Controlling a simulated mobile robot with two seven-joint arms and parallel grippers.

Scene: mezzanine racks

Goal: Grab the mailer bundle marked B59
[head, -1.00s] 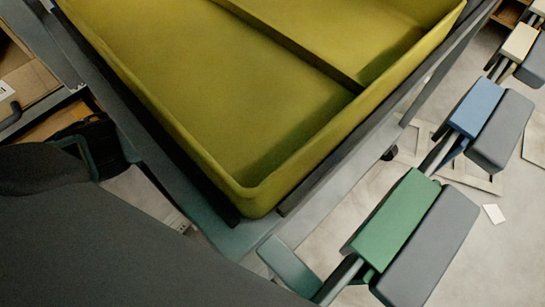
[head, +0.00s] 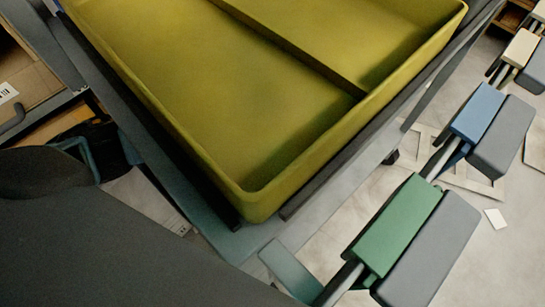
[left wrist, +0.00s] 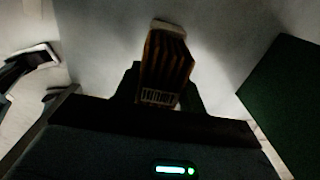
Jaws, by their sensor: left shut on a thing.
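In the left wrist view a brown, striped bundle (left wrist: 167,60) with a pale top edge stands between the dark fingers of my left gripper (left wrist: 160,92). The gripper is shut on it. A small pale label with dark marks is on its near face, too small and dim to read, so I cannot tell whether it says B59. In the head view my dark left arm fills the lower left and hides what is below it; the bundle is not seen there. My right gripper is in neither view.
A large yellow-green tray (head: 250,197) with a divider fills the top middle of the head view and looks empty. Green (head: 393,228) and blue (head: 477,110) blocks with grey pads line the right. A cardboard box (head: 30,75) sits on a shelf at left. Pale floor shows between.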

